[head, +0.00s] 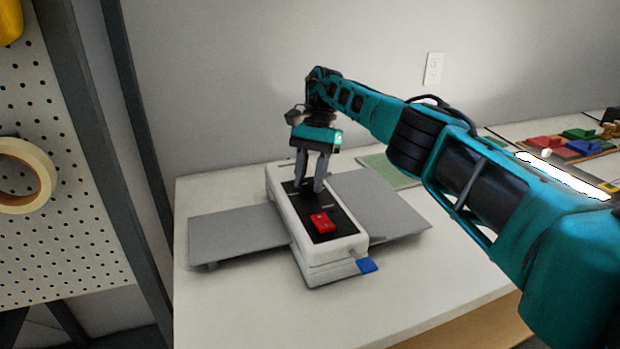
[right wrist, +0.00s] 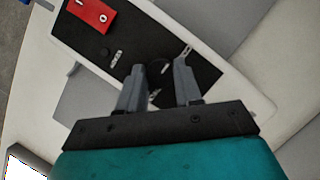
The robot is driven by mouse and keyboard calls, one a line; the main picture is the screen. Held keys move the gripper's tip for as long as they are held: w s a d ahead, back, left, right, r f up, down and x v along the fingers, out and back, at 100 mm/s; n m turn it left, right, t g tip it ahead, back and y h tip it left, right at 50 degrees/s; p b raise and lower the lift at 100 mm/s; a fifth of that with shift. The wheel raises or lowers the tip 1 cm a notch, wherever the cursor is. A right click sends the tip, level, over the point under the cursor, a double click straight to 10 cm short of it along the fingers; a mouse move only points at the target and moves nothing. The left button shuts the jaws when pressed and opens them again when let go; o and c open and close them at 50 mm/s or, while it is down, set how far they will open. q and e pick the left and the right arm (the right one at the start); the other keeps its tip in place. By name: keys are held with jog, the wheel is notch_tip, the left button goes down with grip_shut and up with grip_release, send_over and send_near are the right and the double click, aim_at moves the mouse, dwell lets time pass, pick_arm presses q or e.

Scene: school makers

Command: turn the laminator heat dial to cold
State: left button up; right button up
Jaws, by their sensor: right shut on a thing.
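The laminator (head: 283,214) is a white box with a black top panel, standing on the table with grey trays out to both sides. A red rocker switch (head: 322,222) sits on the panel's near end; it also shows in the right wrist view (right wrist: 93,14). My right gripper (head: 308,188) points down onto the panel's far part. In the right wrist view, its fingers stand either side of the dark round heat dial (right wrist: 159,69), shut on it. The dial's pointer and setting are hard to make out, with small pale marks around it. My left gripper is not in view.
A blue tab (head: 367,265) sticks out at the laminator's near end. A green mat (head: 388,171) lies behind the right tray. Coloured blocks (head: 566,146) lie at the far right. A pegboard (head: 50,200) with a tape roll (head: 42,176) stands left. The table front is clear.

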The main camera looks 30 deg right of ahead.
dwell(0.4)
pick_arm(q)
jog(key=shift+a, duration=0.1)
pick_arm(e)
jog(key=o, duration=1)
